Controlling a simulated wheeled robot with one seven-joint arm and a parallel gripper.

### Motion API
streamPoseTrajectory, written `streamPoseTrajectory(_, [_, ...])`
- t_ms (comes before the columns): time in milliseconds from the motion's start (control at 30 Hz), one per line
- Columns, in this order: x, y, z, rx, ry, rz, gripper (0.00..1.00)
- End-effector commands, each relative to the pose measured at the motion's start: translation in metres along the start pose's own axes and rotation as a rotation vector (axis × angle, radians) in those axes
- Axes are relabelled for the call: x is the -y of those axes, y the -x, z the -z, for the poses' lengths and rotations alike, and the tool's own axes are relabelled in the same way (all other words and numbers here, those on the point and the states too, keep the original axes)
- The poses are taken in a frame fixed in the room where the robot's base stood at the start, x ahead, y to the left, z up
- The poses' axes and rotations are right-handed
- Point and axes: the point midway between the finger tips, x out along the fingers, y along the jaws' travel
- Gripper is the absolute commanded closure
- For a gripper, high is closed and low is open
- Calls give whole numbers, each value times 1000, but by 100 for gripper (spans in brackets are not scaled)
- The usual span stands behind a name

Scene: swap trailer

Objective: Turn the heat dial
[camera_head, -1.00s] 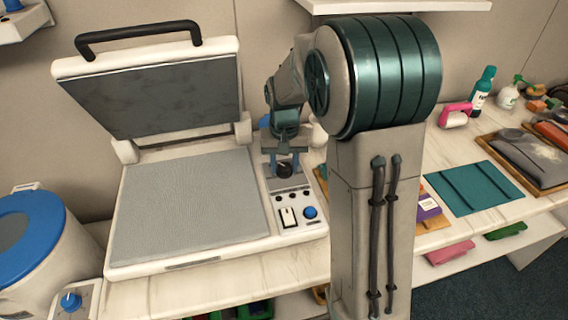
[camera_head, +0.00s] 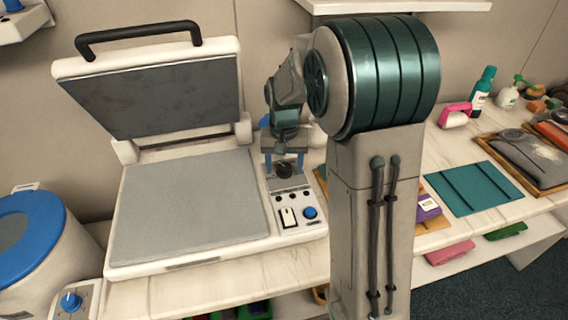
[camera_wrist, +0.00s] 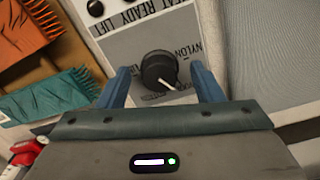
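The heat dial is a round black knob (camera_head: 284,171) on the control panel of an open heat press. It shows larger in the wrist view (camera_wrist: 160,71), with a white pointer line toward the lower right and the word NYLON beside it. My gripper (camera_head: 285,160) is above the panel. In the wrist view its two blue fingers (camera_wrist: 164,84) are spread wide, one on each side of the dial, with gaps between them and the knob. Whether the fingertips reach down to the knob's height is hard to tell.
The heat press's raised lid (camera_head: 160,95) and flat grey bed (camera_head: 185,210) are left of my gripper. A blue button (camera_head: 310,212) and a rocker switch (camera_head: 288,217) sit on the panel's near end. Orange and teal brushes (camera_wrist: 50,95) lie beside the press.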

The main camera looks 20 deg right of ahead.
Motion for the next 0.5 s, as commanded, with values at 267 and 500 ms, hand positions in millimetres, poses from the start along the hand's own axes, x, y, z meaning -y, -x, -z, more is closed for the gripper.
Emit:
streamPoseTrajectory(267, [0, 16, 1, -4, 0, 1, 40])
streamPoseTrajectory(500, [0, 69, 1, -6, 0, 1, 40])
